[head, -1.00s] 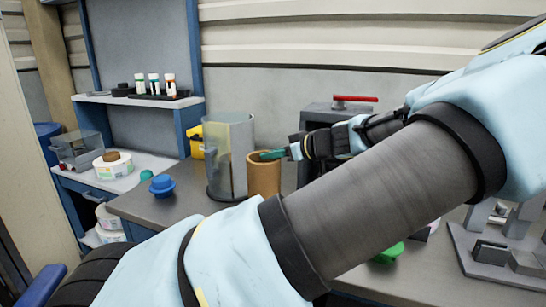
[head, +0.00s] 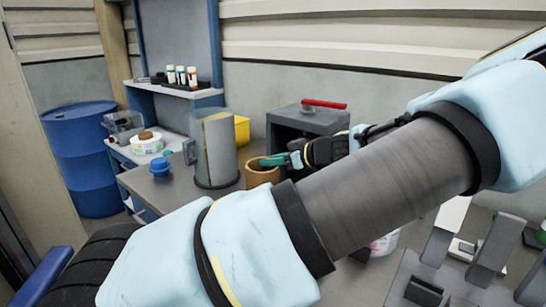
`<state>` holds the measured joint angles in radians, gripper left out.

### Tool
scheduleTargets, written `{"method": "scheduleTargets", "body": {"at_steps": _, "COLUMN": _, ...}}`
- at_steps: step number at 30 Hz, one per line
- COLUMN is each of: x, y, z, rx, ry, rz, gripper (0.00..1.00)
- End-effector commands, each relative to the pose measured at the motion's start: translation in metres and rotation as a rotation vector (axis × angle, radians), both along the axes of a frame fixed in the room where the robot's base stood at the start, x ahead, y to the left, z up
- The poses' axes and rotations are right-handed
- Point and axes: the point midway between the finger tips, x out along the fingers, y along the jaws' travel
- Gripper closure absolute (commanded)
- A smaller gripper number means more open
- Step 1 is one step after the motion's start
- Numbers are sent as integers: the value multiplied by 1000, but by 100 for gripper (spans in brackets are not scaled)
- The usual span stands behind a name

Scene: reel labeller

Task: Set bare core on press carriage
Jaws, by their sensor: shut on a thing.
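The bare core (head: 262,176) is a short tan-brown open cylinder in the middle of the head view. My gripper (head: 279,161), with teal fingertips, is shut on the near-right side of its rim. The core looks upright; its lower part is partly behind my arm, and I cannot tell whether it touches the bench. A dark grey box-like machine (head: 292,122) with a red handle (head: 325,104) stands behind my gripper. I cannot tell whether the press carriage is part of it or of the grey fixture (head: 412,272) at lower right.
A tall clear cylinder (head: 216,150) stands just left of the core, with a yellow bin (head: 242,130) behind. A blue cap-like piece (head: 160,167) lies farther left. A blue barrel (head: 80,155) stands at far left. My arm covers much of the bench.

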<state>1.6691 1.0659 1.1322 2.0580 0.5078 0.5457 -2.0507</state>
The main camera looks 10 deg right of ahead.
Motion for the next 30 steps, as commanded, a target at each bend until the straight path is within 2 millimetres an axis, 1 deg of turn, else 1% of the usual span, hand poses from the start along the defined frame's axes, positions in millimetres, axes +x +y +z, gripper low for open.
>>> {"method": "scheduleTargets", "body": {"at_steps": 4, "x": 0, "y": 1, "z": -3, "rx": 1, "ry": 1, "rz": 2, "gripper": 100}}
{"method": "scheduleTargets", "body": {"at_steps": 8, "x": 0, "y": 1, "z": -10, "rx": 2, "ry": 0, "rz": 1, "gripper": 100}}
{"method": "scheduleTargets", "body": {"at_steps": 22, "x": 0, "y": 0, "z": -53, "rx": 1, "ry": 1, "rz": 1, "gripper": 100}}
{"method": "scheduleTargets", "body": {"at_steps": 26, "x": 0, "y": 0, "z": -58, "rx": 1, "ry": 1, "rz": 0, "gripper": 100}}
{"method": "scheduleTargets", "body": {"at_steps": 30, "x": 0, "y": 0, "z": -58, "rx": 0, "ry": 0, "rz": 0, "gripper": 100}}
